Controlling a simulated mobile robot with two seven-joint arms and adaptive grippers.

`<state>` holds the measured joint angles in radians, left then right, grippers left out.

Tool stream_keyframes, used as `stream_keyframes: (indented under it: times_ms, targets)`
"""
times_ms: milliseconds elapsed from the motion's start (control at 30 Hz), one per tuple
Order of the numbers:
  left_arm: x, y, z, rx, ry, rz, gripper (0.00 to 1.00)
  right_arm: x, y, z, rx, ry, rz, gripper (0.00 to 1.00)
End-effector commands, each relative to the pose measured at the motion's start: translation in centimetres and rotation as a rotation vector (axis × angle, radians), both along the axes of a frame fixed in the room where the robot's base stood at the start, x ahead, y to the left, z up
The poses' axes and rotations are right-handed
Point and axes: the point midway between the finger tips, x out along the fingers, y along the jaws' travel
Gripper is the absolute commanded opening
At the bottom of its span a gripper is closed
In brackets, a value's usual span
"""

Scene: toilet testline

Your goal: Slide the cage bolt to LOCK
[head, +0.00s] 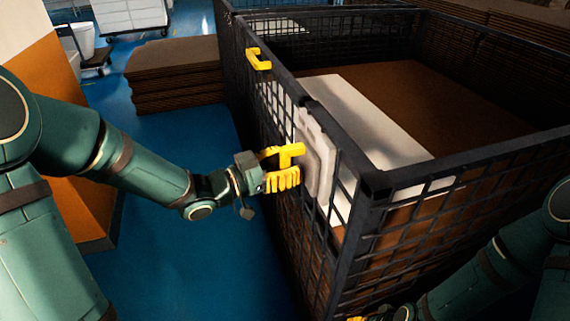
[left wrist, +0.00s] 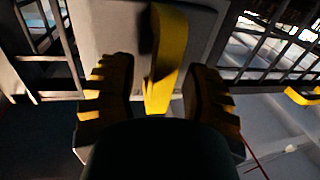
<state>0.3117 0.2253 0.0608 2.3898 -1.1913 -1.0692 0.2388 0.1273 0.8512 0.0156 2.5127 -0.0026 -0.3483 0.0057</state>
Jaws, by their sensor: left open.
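The cage bolt's yellow handle (head: 292,152) stands out from a pale plate (head: 318,150) on the side of the dark mesh cage (head: 372,185). My left gripper (head: 284,168) is at the handle with its yellow fingers open. In the left wrist view, the yellow handle (left wrist: 168,55) lies between the two open fingers of the left gripper (left wrist: 160,95), with gaps visible on both sides. The pale plate (left wrist: 110,25) is behind it. No LOCK marking is readable. Only a sliver of my right gripper (head: 356,319) shows at the bottom edge.
A second yellow handle (head: 258,60) is farther back on the cage; a yellow piece also shows in the left wrist view (left wrist: 302,96). The cage holds brown board and a white panel (head: 365,120). Brown stacks (head: 175,75) stand behind. Blue floor (head: 185,240) beside the cage is clear.

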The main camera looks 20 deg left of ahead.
Motion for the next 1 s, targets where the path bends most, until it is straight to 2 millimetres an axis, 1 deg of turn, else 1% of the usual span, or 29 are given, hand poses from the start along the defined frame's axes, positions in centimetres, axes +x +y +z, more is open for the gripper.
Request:
stream_keyframes:
  times_ms: [33,67,100,167,200,367,433,600,733,833,1000]
  targets:
    - [0.0,0.0,0.0,0.000,0.000,0.000,0.48,0.0,0.0,0.0,0.000,0.000,0.000,0.48]
    - [0.0,0.0,0.0,0.000,0.000,0.000,0.44,0.0,0.0,0.0,0.000,0.000,0.000,0.48]
    - [0.0,0.0,0.0,0.000,0.000,0.000,0.30,0.0,0.0,0.0,0.000,0.000,0.000,0.48]
    - [0.0,0.0,0.0,0.000,0.000,0.000,0.08,0.0,0.0,0.0,0.000,0.000,0.000,0.48]
    - [0.0,0.0,0.0,0.000,0.000,0.000,0.00,0.0,0.0,0.0,0.000,0.000,0.000,0.48]
    - [0.0,0.1,0.0,0.000,0.000,0.001,0.00,0.0,0.0,0.0,0.000,0.000,0.000,0.48]
    - [0.4,0.3,0.0,0.000,0.000,0.002,0.00,0.0,0.0,0.1,0.000,0.000,0.000,0.48]
    - [2.9,2.1,0.1,-0.001,-0.001,0.004,0.00,0.0,0.0,0.6,0.000,0.000,-0.001,0.48]
    - [4.4,3.0,0.1,-0.001,-0.001,0.003,0.00,0.1,0.0,0.9,0.000,-0.002,-0.002,0.48]
    - [4.9,3.4,0.1,0.001,-0.001,0.002,0.00,0.1,0.0,0.9,0.000,-0.003,-0.003,0.48]
    - [5.0,3.5,0.1,0.000,-0.001,0.005,0.00,0.1,0.0,0.9,-0.001,-0.003,-0.003,0.48]
